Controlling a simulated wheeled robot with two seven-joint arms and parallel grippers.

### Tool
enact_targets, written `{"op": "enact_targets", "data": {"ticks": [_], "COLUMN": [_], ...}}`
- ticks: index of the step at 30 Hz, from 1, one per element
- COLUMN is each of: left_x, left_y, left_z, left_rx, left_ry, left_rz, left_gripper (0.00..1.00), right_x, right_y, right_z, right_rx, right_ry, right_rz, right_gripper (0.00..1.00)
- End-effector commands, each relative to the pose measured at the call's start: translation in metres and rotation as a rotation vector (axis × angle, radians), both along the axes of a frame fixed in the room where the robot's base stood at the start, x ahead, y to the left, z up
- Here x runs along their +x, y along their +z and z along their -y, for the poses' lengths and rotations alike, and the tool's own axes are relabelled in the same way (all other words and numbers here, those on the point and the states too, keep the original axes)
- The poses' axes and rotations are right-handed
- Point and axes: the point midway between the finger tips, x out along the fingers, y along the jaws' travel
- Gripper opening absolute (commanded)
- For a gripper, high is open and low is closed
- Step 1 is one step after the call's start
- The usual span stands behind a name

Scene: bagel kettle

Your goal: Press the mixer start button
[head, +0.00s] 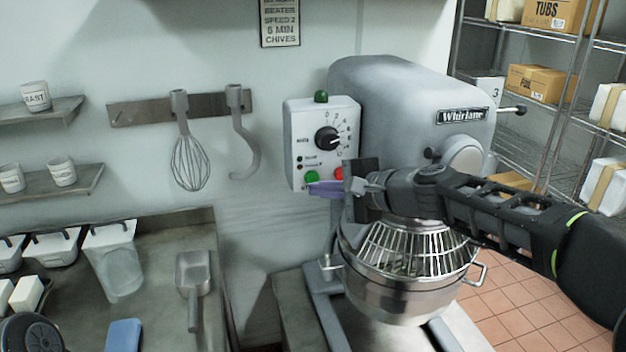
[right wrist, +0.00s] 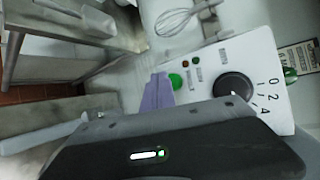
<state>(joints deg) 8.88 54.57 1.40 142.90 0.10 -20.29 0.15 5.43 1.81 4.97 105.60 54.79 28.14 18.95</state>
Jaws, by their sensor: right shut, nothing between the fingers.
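The grey mixer (head: 400,95) stands against the wall, with a white control box (head: 300,135) on its left side. The box carries a round green button (head: 312,177), a red button (head: 339,173) and a black dial (head: 327,138). My right gripper (head: 314,187) is shut and empty, its purple fingertips just below the green button in the head view. In the right wrist view the purple fingers (right wrist: 157,92) lie right beside the green button (right wrist: 175,81); I cannot tell if they touch it. My left gripper is not in view.
The mixer's steel bowl (head: 395,295) with a wire guard (head: 412,245) sits below my right arm. A whisk (head: 188,160) and a hook (head: 242,140) hang on the wall to the left. A steel counter (head: 155,290) holds a scoop (head: 194,275). Wire shelves (head: 540,105) hold boxes at right.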

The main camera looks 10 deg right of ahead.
Motion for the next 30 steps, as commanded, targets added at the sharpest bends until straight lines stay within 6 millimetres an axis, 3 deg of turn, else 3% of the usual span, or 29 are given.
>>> {"op": "enact_targets", "data": {"ticks": [30], "left_x": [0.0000], "left_y": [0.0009], "left_z": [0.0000], "left_rx": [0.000], "left_ry": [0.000], "left_rz": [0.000], "left_gripper": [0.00], "right_x": [0.0115], "right_y": [0.0004], "right_z": [-0.0008], "right_rx": [0.000], "right_ry": [0.000], "right_rz": [0.000], "right_gripper": [0.00]}}
